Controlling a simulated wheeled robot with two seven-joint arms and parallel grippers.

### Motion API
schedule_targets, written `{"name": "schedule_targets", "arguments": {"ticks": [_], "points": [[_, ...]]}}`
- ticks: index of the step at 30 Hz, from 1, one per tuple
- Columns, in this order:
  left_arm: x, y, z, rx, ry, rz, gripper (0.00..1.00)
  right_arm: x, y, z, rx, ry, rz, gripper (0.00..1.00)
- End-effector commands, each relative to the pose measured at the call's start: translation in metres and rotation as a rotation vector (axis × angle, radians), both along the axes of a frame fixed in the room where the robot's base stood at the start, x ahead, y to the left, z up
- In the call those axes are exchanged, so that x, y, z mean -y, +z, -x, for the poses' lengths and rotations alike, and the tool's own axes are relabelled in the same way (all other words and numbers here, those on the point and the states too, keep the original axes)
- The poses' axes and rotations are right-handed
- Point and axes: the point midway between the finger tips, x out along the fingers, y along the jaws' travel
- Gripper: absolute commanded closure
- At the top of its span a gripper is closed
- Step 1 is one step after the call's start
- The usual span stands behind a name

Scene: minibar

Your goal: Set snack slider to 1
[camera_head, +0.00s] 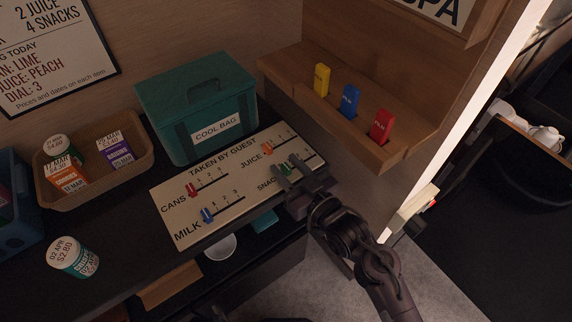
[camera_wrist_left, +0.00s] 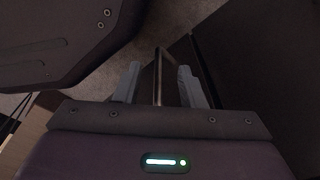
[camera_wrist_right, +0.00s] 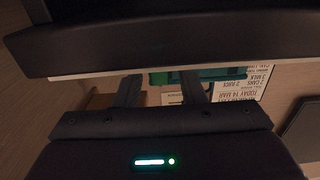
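The board marked TAKEN BY GUEST (camera_head: 228,183) lies on the dark counter and has several sliders. The snack slider (camera_head: 287,168) has a green knob near the left part of its track; my gripper partly hides it and its label, so its exact mark is unclear. My right gripper (camera_head: 284,175) is over the snack row, its two fingers apart on either side of the green knob; contact cannot be told. The right wrist view also shows the fingers (camera_wrist_right: 160,88) apart. My left gripper (camera_wrist_left: 160,80) is open, with a metal bar (camera_wrist_left: 157,78) showing between its fingers; it is outside the head view.
The orange juice knob (camera_head: 267,148) is just behind my right gripper. The red cans knob (camera_head: 191,189) and blue milk knob (camera_head: 207,214) are farther left. A teal cool bag (camera_head: 197,100) stands behind the board; a wooden shelf (camera_head: 345,110) rises at right.

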Motion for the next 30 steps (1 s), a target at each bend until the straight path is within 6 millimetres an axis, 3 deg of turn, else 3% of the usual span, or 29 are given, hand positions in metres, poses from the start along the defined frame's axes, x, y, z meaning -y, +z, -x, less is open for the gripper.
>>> {"name": "schedule_targets", "arguments": {"ticks": [11,20,30], "points": [[0.0002,0.0001,-0.0005,0.001,0.0,0.0,0.64,-0.0067,-0.0003,-0.0085,-0.001,0.001,0.002,0.64],[0.0002,0.0001,-0.0007,0.001,0.0,0.0,0.64,-0.0064,-0.0004,-0.0083,-0.001,0.0,0.001,0.99],[0.0003,0.0031,-0.0009,0.003,0.0,0.001,0.64,-0.0026,0.0006,-0.0111,0.0,0.0,0.003,1.0]]}}
